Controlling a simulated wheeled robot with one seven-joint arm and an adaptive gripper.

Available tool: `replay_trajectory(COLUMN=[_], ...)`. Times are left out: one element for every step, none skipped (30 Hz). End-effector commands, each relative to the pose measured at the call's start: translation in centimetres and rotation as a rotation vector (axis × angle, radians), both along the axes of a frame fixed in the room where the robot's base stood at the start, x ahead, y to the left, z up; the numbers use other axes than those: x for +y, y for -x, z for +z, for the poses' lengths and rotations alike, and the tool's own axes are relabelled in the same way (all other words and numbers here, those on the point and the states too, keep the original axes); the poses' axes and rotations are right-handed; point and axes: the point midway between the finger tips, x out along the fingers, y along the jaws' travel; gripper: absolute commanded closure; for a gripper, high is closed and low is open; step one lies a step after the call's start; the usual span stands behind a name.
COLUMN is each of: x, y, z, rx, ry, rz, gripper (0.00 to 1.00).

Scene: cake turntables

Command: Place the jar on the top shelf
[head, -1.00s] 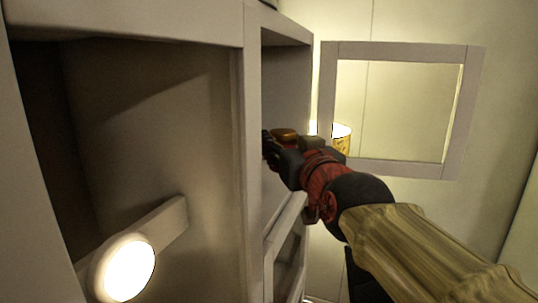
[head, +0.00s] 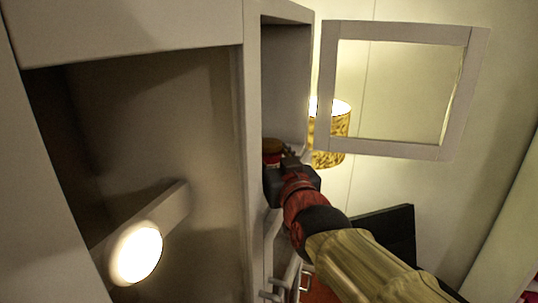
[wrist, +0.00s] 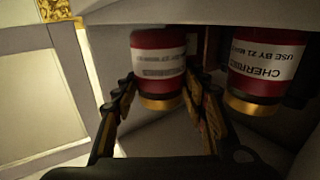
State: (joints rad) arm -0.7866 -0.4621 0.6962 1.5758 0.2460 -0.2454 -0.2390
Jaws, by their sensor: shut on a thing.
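My gripper (head: 282,172) reaches into the open right-hand compartment of the cabinet. In the wrist view, which is upside down, its fingers (wrist: 161,88) are closed on either side of a red jar (wrist: 158,62) with a white label and gold lid. A second similar jar (wrist: 265,68), its label partly readable, stands just to the right in that view. In the head view a red jar with a bronze lid (head: 273,148) shows just beyond the gripper. The held jar's base is close to the pale shelf (wrist: 225,12); I cannot tell whether they touch.
An open door with a glass pane (head: 395,90) stands to the right of the compartment. A lit patterned lamp (head: 333,135) is behind it. A divider (head: 249,150) and a left bay with a round light (head: 135,255) lie to the left.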

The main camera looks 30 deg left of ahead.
Motion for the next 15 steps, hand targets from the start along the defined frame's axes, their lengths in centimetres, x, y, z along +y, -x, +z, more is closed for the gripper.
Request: replay_trajectory(x=[0.30,0.36,0.37,0.37,0.35,0.34,0.34,0.34,0.34,0.34,0.34,0.34,0.33,0.35,0.35], y=[0.08,0.09,0.09,0.09,0.07,0.07,0.07,0.07,0.06,0.06,0.06,0.06,0.05,0.04,0.04], z=[-0.06,-0.17,-0.24,-0.27,-0.28,-0.32,-0.33,-0.34,-0.39,-0.46,-0.55,-0.68,-0.76,-0.82,-0.77], rx=[-0.001,-0.001,-0.002,-0.002,-0.002,-0.001,-0.001,-0.001,-0.001,-0.001,-0.001,-0.001,-0.001,0.000,0.000], ry=[-0.001,-0.001,-0.002,-0.002,-0.002,-0.001,-0.001,-0.001,-0.001,-0.001,-0.001,-0.001,-0.001,0.000,0.000], rz=[0.001,0.001,0.000,0.000,0.000,0.000,0.000,0.000,0.000,0.000,0.000,0.000,0.000,0.000,0.000], gripper=[0.88,0.88,0.88,0.88,0.88,0.88,0.88,0.88,0.88,0.88,0.88,0.88,0.88,0.56,0.53])
